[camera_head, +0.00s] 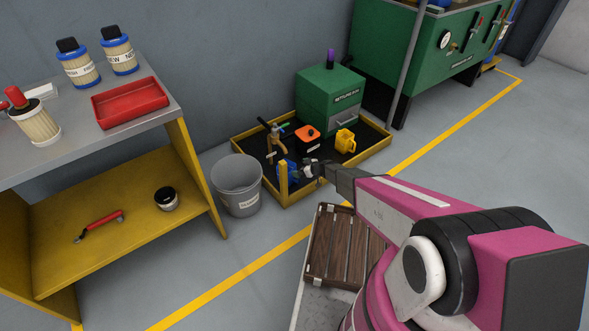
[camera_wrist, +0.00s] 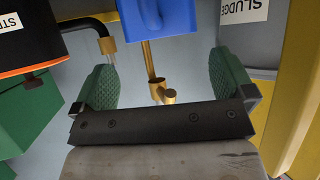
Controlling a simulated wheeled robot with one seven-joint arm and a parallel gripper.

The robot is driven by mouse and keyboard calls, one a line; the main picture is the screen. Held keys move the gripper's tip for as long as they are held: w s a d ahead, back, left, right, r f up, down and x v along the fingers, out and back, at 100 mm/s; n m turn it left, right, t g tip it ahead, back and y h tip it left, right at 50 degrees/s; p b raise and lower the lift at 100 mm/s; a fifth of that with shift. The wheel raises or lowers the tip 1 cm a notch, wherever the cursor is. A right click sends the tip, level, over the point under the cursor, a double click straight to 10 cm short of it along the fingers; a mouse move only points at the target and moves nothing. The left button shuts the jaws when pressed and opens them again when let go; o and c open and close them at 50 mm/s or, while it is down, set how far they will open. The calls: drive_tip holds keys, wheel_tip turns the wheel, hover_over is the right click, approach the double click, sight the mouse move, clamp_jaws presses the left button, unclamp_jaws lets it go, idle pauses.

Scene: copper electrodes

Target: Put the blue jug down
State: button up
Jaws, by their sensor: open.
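The blue jug (camera_head: 289,171) is at the front of the yellow-rimmed tray (camera_head: 338,172), partly hidden behind a yellow upright; I cannot see its base. My gripper (camera_head: 312,169) is just to its right, low over the tray. In the wrist view my gripper (camera_wrist: 163,85) is open, its green pads wide apart with nothing clamped between them. Part of the blue jug (camera_wrist: 160,14) shows at the top of that view, beyond the pads. A brass tap (camera_wrist: 160,88) shows between the pads.
The tray also holds a green settling box (camera_head: 329,98), an orange-topped container (camera_head: 307,133) and a yellow jug (camera_head: 345,141). A grey bucket (camera_head: 238,187) stands left of it. A wooden slatted piece (camera_head: 340,245) lies in front. Left is a workbench (camera_head: 90,130).

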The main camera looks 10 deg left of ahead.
drive_tip(key=v, duration=0.6)
drive_tip(key=s+d+r+m+g+h, duration=0.1)
drive_tip(key=s+d+r+m+h, duration=0.2)
drive_tip(key=s+d+r, duration=0.3)
drive_tip(key=s+d+r+m+g+h, duration=0.1)
drive_tip(key=s+d+r+m+h, duration=0.3)
drive_tip(key=d+r, duration=1.2)
drive_tip(key=s+d+r+m+g+h, duration=0.2)
drive_tip(key=s+d+r+m+h, duration=0.2)
drive_tip(key=s+d+r+m, duration=0.3)
drive_tip(key=s+d+r, duration=0.2)
drive_tip(key=d+r, duration=0.3)
drive_tip(key=shift+s+d, duration=0.25)
drive_tip(key=shift+s, duration=0.15)
